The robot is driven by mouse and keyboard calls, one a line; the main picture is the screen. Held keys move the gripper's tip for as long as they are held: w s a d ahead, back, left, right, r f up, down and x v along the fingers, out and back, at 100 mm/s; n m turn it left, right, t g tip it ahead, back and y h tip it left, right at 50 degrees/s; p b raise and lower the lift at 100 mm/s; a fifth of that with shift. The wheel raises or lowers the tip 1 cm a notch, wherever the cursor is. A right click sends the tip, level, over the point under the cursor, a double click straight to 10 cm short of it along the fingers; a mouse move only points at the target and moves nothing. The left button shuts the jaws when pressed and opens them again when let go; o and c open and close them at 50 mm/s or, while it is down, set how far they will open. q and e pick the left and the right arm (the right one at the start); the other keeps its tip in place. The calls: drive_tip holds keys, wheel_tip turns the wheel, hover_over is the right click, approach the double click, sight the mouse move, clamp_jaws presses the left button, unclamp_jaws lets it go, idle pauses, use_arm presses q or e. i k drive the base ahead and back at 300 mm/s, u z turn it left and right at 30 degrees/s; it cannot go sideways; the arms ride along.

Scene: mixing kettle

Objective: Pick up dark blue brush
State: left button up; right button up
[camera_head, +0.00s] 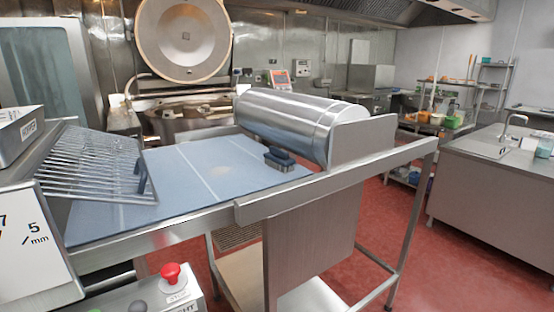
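A dark blue brush (279,159) lies on the blue-grey belt surface (215,190) of a steel machine table, close to its right end. It sits just in front of a large steel roller (290,118). The brush looks like a small dark block, and its bristles are too small to make out. Neither of my grippers shows in the head view.
A wire guard (92,165) covers the belt's left part. A red stop button (170,272) stands on a control box at the front. A steel side rail (330,180) edges the belt. Red floor is open at the right, before a steel sink counter (495,170).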

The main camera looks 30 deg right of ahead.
sight(278, 158)
drive_tip(key=u, duration=2.4)
drive_tip(key=k, duration=1.7)
drive_tip(key=z, duration=1.9)
